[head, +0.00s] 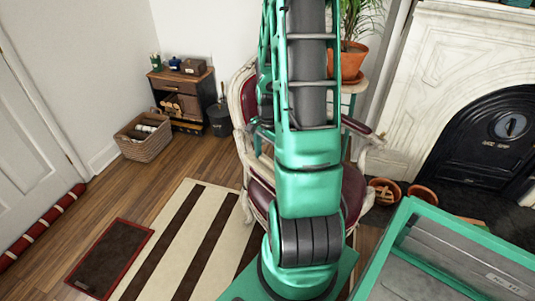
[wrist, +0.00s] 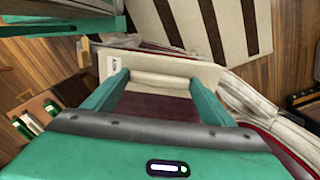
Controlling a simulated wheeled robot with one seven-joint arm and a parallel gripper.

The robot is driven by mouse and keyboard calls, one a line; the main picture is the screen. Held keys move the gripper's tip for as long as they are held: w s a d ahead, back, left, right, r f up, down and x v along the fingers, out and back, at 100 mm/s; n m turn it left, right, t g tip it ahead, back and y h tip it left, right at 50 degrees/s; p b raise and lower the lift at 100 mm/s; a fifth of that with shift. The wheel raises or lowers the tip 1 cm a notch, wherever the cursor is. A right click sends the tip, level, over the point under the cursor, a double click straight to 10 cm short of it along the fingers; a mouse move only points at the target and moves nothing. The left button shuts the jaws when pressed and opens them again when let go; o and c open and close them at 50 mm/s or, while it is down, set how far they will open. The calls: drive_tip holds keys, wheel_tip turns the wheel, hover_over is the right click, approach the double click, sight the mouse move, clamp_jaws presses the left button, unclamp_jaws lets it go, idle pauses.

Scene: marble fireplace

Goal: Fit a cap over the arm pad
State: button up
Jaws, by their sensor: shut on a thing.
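The armchair has a carved cream frame and dark red upholstery, and its right arm pad (head: 357,125) is bare in the head view. My arm hides much of the chair's middle and my gripper there. In the wrist view my gripper (wrist: 158,79) is shut on a cream cloth piece, seemingly the cap (wrist: 202,71), with a small pale label at its left end and a rolled fold between the fingers. Dark red upholstery (wrist: 150,107) shows beyond and below it. I cannot tell whether the cap touches the chair or which part lies under it.
A potted plant (head: 354,58) stands behind the chair, and terracotta pots (head: 384,190) sit by the fireplace (head: 452,55). A striped rug (head: 190,236) and red-edged mat (head: 110,258) lie at left. A basket (head: 144,136) and cabinet (head: 183,92) stand by the wall.

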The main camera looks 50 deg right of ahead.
drive_tip(key=shift+f, duration=2.05)
drive_tip(key=shift+f, duration=0.1)
drive_tip(key=o, duration=1.1)
drive_tip(key=shift+o, duration=0.2)
drive_tip(key=shift+r, duration=0.2)
wheel_tip(320, 180, up, 10)
drive_tip(key=shift+w+r, duration=0.1)
drive_tip(key=shift+r, duration=0.1)
